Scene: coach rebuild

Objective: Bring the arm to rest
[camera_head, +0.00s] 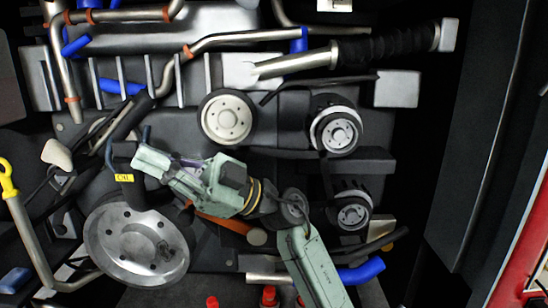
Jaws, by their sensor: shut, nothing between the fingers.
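My arm (314,266) rises from the bottom right of the middle of the picture and bends left at a joint. My gripper (143,161) is at its end, pale green, pointing left in front of the engine (270,175). It is shut and holds nothing. Its tips are beside a black part with a yellow "OIL" label (125,178), above the large grey pulley. I cannot tell whether the tips touch anything behind them.
A large grey pulley (112,244) sits below the gripper. Smaller pulleys (227,118) (335,130) (352,211) stand to the right. A yellow-handled dipstick (9,178) is at far left. Metal pipes (66,72) with blue hoses (76,46) cross above. A dark panel (475,120) stands right.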

